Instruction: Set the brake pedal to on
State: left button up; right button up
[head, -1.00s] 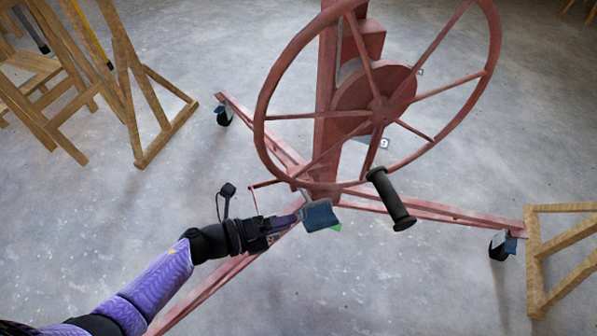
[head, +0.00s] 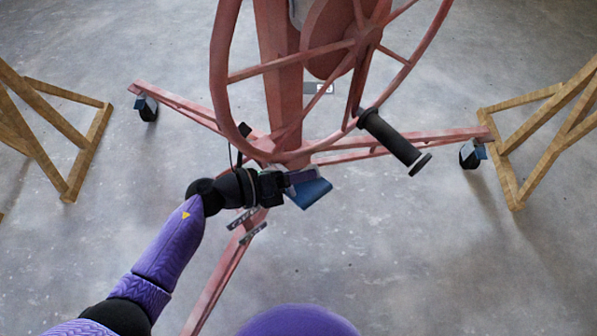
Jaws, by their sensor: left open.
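The blue brake pedal (head: 312,193) shows at the foot of the red post, low in the middle of the head view, as a tilted plate. My left gripper (head: 288,182) is open and reaches in from the left, right at the pedal's left edge. Its fingertips overlap the pedal in the picture, and I cannot tell whether they touch it. The pedal's mount is hidden behind the gripper and the lift's frame. My right gripper is out of view.
The red panel lift's large wheel (head: 229,75) and its black crank handle (head: 394,140) stand just above the pedal. Red legs with casters (head: 146,108) spread over the concrete floor. Wooden trestles stand at left (head: 88,155) and right (head: 510,178). Floor at front right is clear.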

pick_arm(q)
grip_shut()
dwell(1.4)
